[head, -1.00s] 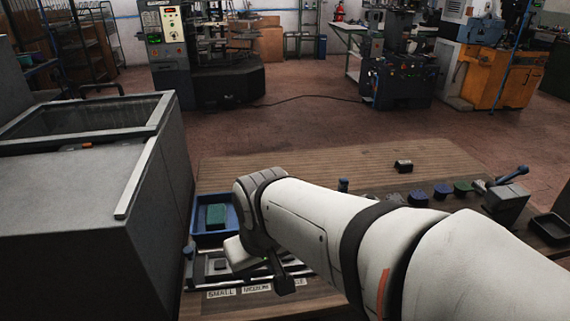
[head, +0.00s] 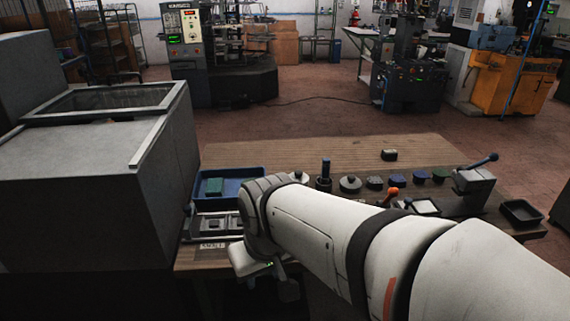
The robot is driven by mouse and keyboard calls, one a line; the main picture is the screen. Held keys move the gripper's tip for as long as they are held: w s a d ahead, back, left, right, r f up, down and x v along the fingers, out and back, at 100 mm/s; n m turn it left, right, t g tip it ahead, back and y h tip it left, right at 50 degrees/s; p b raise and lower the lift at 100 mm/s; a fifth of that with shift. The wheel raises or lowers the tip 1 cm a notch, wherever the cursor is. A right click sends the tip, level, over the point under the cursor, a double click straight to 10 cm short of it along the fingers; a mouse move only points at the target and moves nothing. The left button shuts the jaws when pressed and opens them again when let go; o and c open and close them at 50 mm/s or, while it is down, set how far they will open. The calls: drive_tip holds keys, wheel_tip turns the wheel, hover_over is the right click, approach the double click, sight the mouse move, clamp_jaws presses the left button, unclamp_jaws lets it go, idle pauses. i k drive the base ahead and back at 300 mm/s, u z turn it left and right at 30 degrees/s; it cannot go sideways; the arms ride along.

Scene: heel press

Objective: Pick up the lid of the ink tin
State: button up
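A squat round grey tin (head: 350,185) stands on the bench behind my arm; it may be the ink tin, but its lid is too small to make out. A second round pale item (head: 298,177) with a small dark top shows just above my wrist, its lower part hidden. My gripper (head: 270,280) hangs at the bench's front edge, below and left of both round items and apart from them. Its fingers point down and are mostly hidden by the wrist, so its opening does not show.
A blue tray (head: 246,177) holds a green block (head: 214,187). A fixture with a label lies in front of it. Several dark, blue and green pieces (head: 418,177), a lever press (head: 474,187) and a black tray (head: 520,212) stand to the right. A grey cabinet (head: 85,190) borders the left.

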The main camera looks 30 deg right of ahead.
sight(349, 184)
drive_tip(key=u, duration=0.05)
drive_tip(key=k, duration=1.15)
drive_tip(key=z, duration=1.2)
drive_tip(key=i, duration=1.5)
drive_tip(key=z, duration=0.1)
